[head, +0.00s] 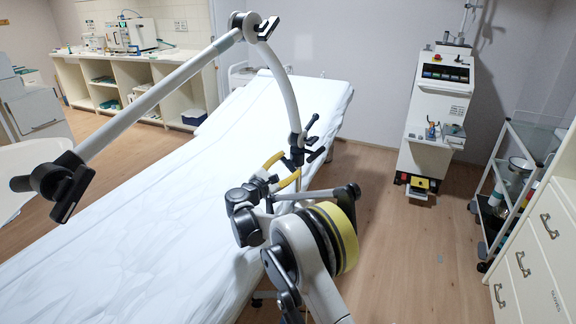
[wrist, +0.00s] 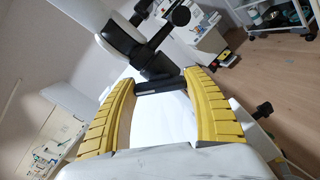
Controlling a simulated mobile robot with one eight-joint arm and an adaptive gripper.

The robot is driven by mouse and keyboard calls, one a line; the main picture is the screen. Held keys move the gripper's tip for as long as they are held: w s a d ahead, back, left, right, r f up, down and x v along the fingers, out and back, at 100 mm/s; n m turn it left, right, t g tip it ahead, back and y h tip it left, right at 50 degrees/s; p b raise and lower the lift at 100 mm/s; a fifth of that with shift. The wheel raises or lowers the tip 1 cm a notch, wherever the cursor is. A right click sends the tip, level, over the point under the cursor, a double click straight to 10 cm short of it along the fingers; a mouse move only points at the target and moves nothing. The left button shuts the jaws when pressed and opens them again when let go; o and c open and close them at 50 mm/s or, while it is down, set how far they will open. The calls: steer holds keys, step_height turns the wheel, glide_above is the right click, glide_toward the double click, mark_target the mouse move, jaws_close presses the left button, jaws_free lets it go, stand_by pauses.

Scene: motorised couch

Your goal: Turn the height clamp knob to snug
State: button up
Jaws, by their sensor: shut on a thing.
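My gripper (head: 290,163) has its yellow fingers closed around a dark bar-shaped knob on the clamp at the lower end of the couch's curved pale post. In the wrist view my gripper (wrist: 161,82) has a fingertip at each end of this dark bar, which I take to be the height clamp knob (wrist: 162,87). The black clamp body (wrist: 157,64) sits just beyond it, on the pale post (wrist: 112,38). Another black knob on a stem (wrist: 180,15) sticks out above. In the head view the fingers largely hide the held knob.
The white couch (head: 150,220) lies below and left of my arm. A long pale boom (head: 150,98) runs from the post's top across the left. A white machine (head: 437,105) and a trolley (head: 515,165) stand right. Some floor between couch and trolley is clear.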

steer(key=shift+m, duration=0.7)
steer(key=o, duration=1.2)
steer(key=shift+a, duration=0.1)
steer(key=v, duration=1.2)
